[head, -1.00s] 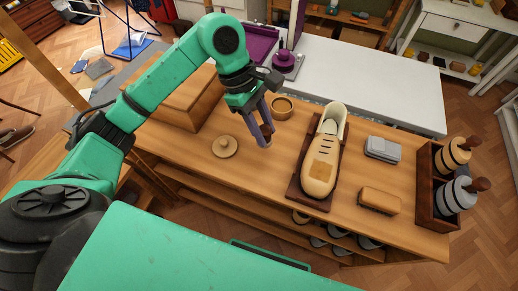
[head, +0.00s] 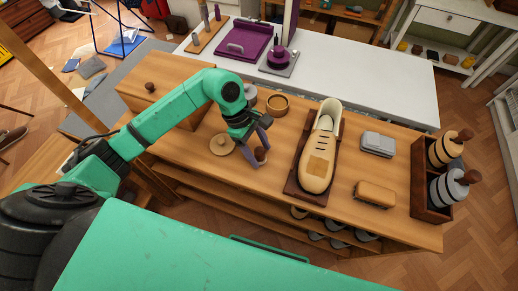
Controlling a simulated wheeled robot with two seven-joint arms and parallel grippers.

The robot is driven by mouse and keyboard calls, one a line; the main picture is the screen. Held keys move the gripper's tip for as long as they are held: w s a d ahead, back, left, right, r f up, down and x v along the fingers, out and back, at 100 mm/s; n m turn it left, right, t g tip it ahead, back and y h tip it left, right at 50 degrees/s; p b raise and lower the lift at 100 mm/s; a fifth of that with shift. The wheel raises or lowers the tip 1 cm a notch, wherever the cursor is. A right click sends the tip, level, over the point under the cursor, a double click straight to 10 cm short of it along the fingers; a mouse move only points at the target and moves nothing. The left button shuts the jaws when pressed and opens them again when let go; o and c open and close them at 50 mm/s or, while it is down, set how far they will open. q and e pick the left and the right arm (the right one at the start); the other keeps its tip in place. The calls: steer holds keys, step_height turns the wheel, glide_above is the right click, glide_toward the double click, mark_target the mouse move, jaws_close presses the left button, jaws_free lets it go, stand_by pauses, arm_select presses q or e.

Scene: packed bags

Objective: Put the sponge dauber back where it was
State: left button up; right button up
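My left gripper (head: 260,158) is low over the wooden bench, with its two purple-grey fingers spread apart. A small item with a round brown knob (head: 261,154), which looks like the sponge dauber, stands between the fingers. Its lower part is mostly hidden by them, and I cannot tell whether a finger touches it. A round wooden lid-like disc with a knob (head: 222,144) lies just left of the gripper. A small wooden bowl (head: 277,104) stands behind it. My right gripper is not in view.
A shoe on a last (head: 317,160) lies on a dark board to the right. Beyond it are a grey tin (head: 378,144), a tan brush-like block (head: 375,194) and a dark rack (head: 420,190). A wooden box (head: 165,85) stands at left. Bench in front of the gripper is clear.

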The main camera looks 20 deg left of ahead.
arm_select(q)
steer(key=shift+r, duration=0.15)
steer(key=b+v, duration=0.2)
steer(key=v, duration=1)
